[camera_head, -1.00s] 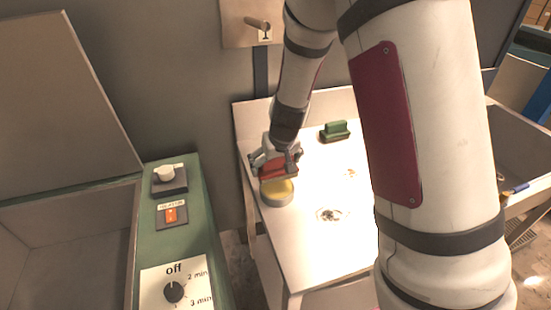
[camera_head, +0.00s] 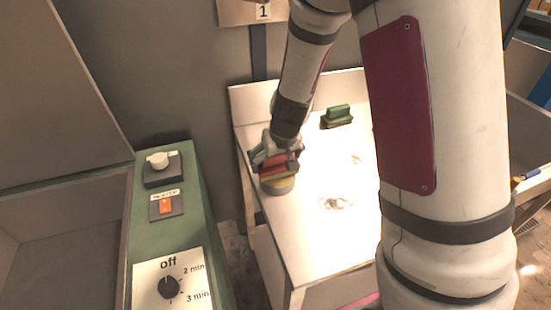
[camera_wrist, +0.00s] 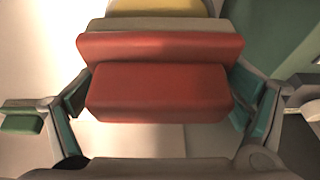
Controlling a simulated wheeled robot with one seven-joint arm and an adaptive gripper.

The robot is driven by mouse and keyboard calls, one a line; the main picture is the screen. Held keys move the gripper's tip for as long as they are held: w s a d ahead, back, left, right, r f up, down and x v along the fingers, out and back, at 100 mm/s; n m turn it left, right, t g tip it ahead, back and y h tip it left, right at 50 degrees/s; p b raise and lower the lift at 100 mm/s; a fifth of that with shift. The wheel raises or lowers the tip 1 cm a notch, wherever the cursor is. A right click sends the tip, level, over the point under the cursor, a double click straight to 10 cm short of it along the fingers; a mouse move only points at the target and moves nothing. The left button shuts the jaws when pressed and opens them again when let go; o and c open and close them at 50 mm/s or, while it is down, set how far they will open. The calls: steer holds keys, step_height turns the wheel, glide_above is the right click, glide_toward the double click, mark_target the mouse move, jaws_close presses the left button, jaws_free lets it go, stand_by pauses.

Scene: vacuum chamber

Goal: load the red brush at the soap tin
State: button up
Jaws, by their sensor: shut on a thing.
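My gripper (camera_head: 277,160) is shut on the red brush (camera_head: 279,172) at the left side of the white bench. In the wrist view the red brush (camera_wrist: 160,92) sits between my two fingers, with its pale bristle side towards the yellow soap. The round soap tin (camera_head: 279,188) is directly below the brush in the head view, and yellow soap (camera_wrist: 158,8) shows at the top of the wrist view. The brush looks down at the soap and hides most of it. I cannot tell whether the bristles are pressed on it.
A green brush (camera_head: 337,116) stands at the back of the white bench (camera_head: 318,256). Dirty patches mark the middle of the bench. A green console (camera_head: 190,225) with a dial and switches stands to the left, across a gap. A basin lies at the right.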

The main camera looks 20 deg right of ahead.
steer(key=shift+f+b, duration=0.6)
stand_by(1.9)
steer(key=shift+r, duration=0.1)
steer(key=shift+r+p, duration=3.25)
steer(key=shift+r, duration=0.25)
